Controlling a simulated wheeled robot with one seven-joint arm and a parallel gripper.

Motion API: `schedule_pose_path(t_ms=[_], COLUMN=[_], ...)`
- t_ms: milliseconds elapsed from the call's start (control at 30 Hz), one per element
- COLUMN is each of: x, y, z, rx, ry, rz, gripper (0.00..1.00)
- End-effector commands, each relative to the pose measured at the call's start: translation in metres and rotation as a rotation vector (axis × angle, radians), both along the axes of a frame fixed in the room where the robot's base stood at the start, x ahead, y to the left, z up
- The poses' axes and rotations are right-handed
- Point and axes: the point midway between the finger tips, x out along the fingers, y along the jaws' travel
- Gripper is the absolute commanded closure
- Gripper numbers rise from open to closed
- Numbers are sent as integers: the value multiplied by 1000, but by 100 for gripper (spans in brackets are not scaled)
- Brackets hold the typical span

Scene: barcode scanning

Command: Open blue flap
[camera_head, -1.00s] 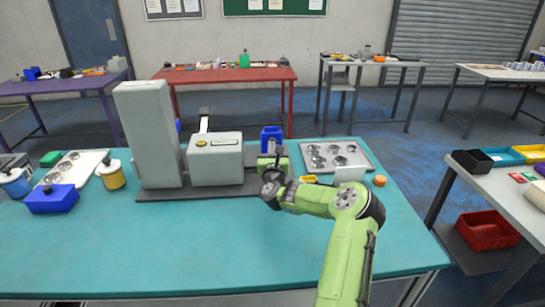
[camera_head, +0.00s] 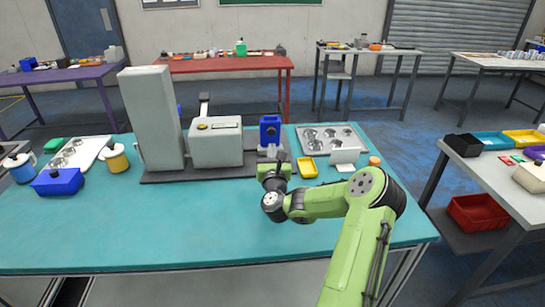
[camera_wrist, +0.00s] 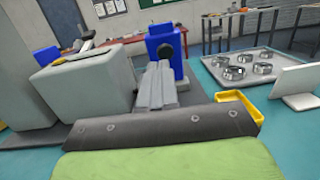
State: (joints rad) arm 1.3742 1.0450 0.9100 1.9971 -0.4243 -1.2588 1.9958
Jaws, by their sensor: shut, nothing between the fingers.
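A blue upright part (camera_head: 269,130) stands at the right end of the grey machine (camera_head: 216,142) on the teal table. I take it for the blue flap; whether it is open I cannot tell. In the wrist view the blue part (camera_wrist: 178,44) looks like a frame around a dark round middle, straight ahead of the fingers. My gripper (camera_head: 272,153) is just in front of the blue part in the head view. In the wrist view my gripper (camera_wrist: 157,72) is shut, with its grey fingers together and empty. The fingers cover the blue part's lower middle; I cannot tell whether they touch it.
A tall grey block (camera_head: 152,118) stands left of the machine on a dark base plate (camera_head: 200,172). A yellow tray (camera_head: 308,167), a metal tray with round cups (camera_head: 330,131) and a white panel (camera_head: 345,156) are to the right. The table's front is clear.

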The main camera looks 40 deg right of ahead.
Motion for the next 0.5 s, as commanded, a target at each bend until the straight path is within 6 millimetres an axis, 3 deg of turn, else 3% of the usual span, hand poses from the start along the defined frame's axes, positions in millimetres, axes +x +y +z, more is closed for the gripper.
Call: schedule_pose_path(t_ms=[200, 433, 500], x=[-12, -11, -2], y=[10, 11, 24], z=[-2, 0, 4], rx=[1, -3, -44], ry=[1, 3, 43], rz=[-2, 2, 44], gripper=[100, 100, 100])
